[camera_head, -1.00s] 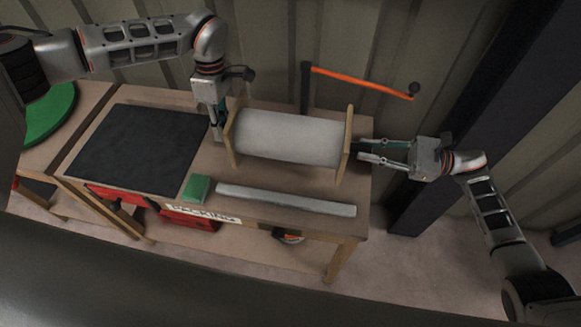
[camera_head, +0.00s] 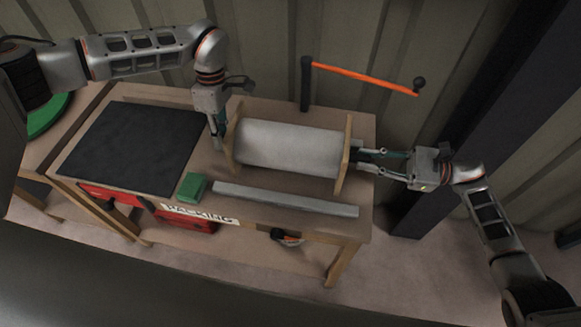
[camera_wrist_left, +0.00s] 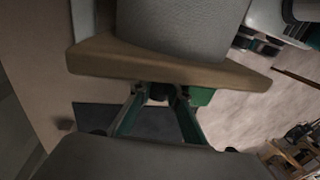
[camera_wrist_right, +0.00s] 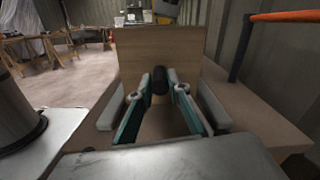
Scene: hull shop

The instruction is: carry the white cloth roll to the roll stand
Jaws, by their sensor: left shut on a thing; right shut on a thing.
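The white cloth roll (camera_head: 288,148) lies level between two wooden end boards, left (camera_head: 233,130) and right (camera_head: 345,155), which look like the roll stand, at the table's right part. Whether the roll rests on the boards or hangs between them I cannot tell. My left gripper (camera_head: 219,141) points down outside the left board, shut on the roll's left core end, mostly hidden in the left wrist view (camera_wrist_left: 158,95). My right gripper (camera_head: 368,160) reaches in from the right, shut on the dark core end (camera_wrist_right: 160,80) outside the right board.
A pale bar (camera_head: 285,198) and a green block (camera_head: 192,186) lie in front of the roll. A black mat (camera_head: 135,145) covers the table's left part. An orange arm (camera_head: 365,78) on a dark post stands behind. A dark pillar (camera_head: 455,135) rises at right.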

